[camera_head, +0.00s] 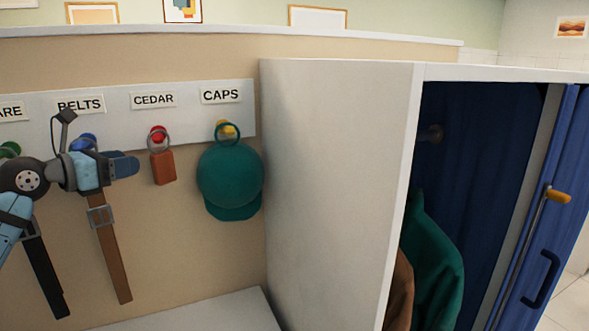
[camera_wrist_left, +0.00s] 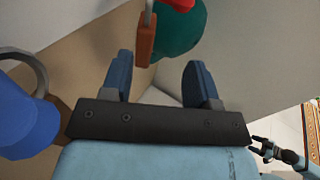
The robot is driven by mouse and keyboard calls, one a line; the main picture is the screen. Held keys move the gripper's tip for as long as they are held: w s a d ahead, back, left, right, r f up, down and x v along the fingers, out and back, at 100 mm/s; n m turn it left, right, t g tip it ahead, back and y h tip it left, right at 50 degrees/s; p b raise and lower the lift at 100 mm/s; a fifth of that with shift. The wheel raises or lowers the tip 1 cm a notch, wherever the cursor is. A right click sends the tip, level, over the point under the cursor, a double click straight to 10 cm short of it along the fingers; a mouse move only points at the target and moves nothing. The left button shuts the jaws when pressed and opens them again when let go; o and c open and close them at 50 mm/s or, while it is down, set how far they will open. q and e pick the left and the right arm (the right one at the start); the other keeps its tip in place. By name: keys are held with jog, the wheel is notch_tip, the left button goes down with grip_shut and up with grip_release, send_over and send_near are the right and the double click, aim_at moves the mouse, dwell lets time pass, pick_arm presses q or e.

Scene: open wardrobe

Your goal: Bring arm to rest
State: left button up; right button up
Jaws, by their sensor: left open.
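My left gripper (camera_head: 124,164) is in front of the hook board, between the belts hook and the cedar hook. In the left wrist view its two blue fingers (camera_wrist_left: 160,80) stand apart with nothing between them. A brown belt (camera_head: 112,250) hangs below my left arm, and a black belt (camera_head: 45,270) hangs further left. A red-brown cedar block (camera_head: 163,167) hangs from a red hook, and a green cap (camera_head: 230,178) from a yellow hook. My right gripper (camera_wrist_left: 260,145) shows small at the right of the left wrist view; its jaw state is unclear.
A white wardrobe side panel (camera_head: 335,180) stands right of the cap. Inside hang green (camera_head: 432,255) and brown clothes. A blue door (camera_head: 555,230) with a black handle stands at the right. A white surface (camera_head: 215,312) lies below the hooks.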

pick_arm(q)
jog(key=s+d+f+n+t+h+p, duration=0.1)
jog(key=s+d+f+n+t+p, duration=0.1)
jog(key=s+d+f+n, duration=0.3)
jog(key=s+d+f+n+t+p, duration=0.1)
jog(key=s+d+f+n, duration=0.1)
jog(key=f+n, duration=0.55)
jog(key=s+d+f+n+t+h+p, duration=0.1)
jog(key=s+d+f+n+t+p, duration=0.1)
jog(key=s+d+f+n, duration=0.35)
jog(key=s+d+f+n+g+y+p, duration=0.1)
jog(key=s+f+n+g+y+p, duration=0.1)
jog(key=s+f+n, duration=0.9)
jog(key=s+d+f+n+g+y+p, duration=0.2)
jog(key=s+f+n+g+y, duration=0.3)
jog(key=s+f+n, duration=0.6)
notch_tip(320, 180, down, 4)
jog(key=shift+s+d+f+g+y+p, duration=0.25)
jog(key=shift+s+d+g+y+p, duration=0.05)
jog(key=shift+s+y, duration=0.55)
pick_arm(e)
notch_tip(320, 180, up, 9)
jog(key=shift+s+d+r, duration=0.15)
jog(key=shift+s+d, duration=0.15)
jog(key=shift+d, duration=0.15)
